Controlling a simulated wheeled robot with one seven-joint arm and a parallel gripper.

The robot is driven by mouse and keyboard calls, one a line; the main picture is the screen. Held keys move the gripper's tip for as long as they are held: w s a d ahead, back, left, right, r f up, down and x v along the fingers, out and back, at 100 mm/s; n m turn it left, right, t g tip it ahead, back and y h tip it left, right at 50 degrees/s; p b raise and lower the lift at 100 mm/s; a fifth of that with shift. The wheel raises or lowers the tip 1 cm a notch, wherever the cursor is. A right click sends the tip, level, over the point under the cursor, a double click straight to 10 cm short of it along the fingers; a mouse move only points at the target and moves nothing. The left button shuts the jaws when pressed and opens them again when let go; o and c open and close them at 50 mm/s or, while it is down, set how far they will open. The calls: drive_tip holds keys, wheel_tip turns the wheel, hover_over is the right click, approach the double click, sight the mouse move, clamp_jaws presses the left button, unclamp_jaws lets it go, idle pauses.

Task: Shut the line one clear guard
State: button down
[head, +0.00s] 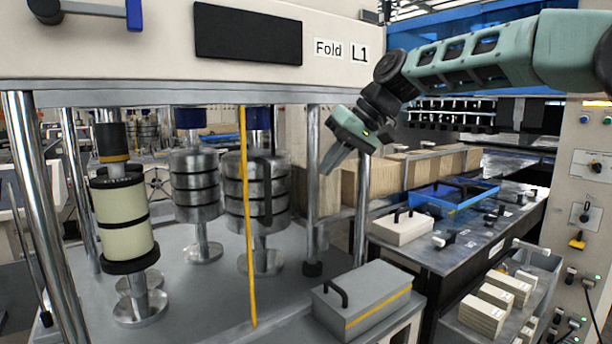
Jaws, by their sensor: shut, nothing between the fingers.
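The line one clear guard (248,220) hangs below the panel labelled "Fold L1" (341,50). Its see-through pane is hard to make out. Its yellow edge strip and black upright handle (265,192) show clearly. The yellow edge reaches lower in the picture than the post to its right, so the guard appears swung out toward me, standing open. My gripper (334,165) is shut and empty, pointing down and left, in front of the metal posts. It is to the right of the handle and apart from it.
Stacked metal rollers (195,190) and a pale roll (122,220) stand behind the guard area. A grey box (362,300) with a black handle sits low in front. A dark bench (470,240) with a blue tray (455,195) is at right.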

drive_tip(key=a+f+p, duration=0.4)
drive_tip(key=a+f, duration=0.3)
drive_tip(key=a, duration=0.2)
drive_tip(key=shift+f+p, duration=0.25)
drive_tip(key=shift+p, duration=0.1)
drive_tip(key=shift+s+a, duration=0.1)
drive_tip(key=s+a, duration=0.9)
drive_tip(key=a, duration=0.4)
drive_tip(key=s+a+p, duration=0.1)
drive_tip(key=s+a, duration=0.8)
drive_tip(key=a, duration=0.4)
drive_tip(key=shift+a+p, duration=0.15)
drive_tip(key=shift+p, duration=0.15)
drive_tip(key=shift+r, duration=0.1)
